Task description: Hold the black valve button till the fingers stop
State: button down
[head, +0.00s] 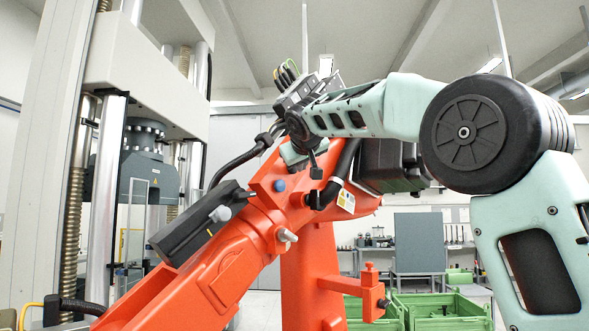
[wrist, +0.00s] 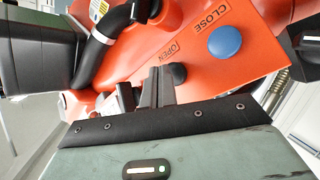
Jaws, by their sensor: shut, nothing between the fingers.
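The orange valve body carries a round black button (wrist: 178,74) beside the word OPEN and a larger blue button (wrist: 225,41) beside the word CLOSE. The blue button also shows in the head view (head: 280,185). My gripper (wrist: 159,74) is shut and empty, with its dark fingertips right at the black button, which is partly hidden behind them. I cannot tell whether they press it or only sit next to it. In the head view my gripper (head: 316,172) points down at the orange body from above.
A black hose (wrist: 98,52) curves close by on the left in the wrist view. The orange arm (head: 230,255) of the fixture fills the lower middle. A tall testing frame (head: 108,170) stands at left. Green crates (head: 440,312) lie low at right.

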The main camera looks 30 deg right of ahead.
jog(key=shift+w+a, duration=0.2)
jog(key=shift+w, duration=0.4)
dwell(2.6)
jog(key=shift+s, duration=0.1)
jog(key=shift+s+d+b, duration=0.25)
jog(key=shift+s+b, duration=0.15)
jog(key=shift+s, duration=0.35)
jog(key=shift+s, duration=0.1)
jog(key=shift+s+d+b, duration=0.25)
jog(key=shift+s+b, duration=0.2)
jog(key=shift+s, duration=0.35)
jog(key=shift+s+d+b, duration=0.2)
jog(key=shift+s+b, duration=0.3)
jog(key=shift+s, duration=0.25)
jog(key=shift+s+d+b, duration=0.25)
jog(key=shift+s+b, duration=0.2)
jog(key=shift+s, duration=0.35)
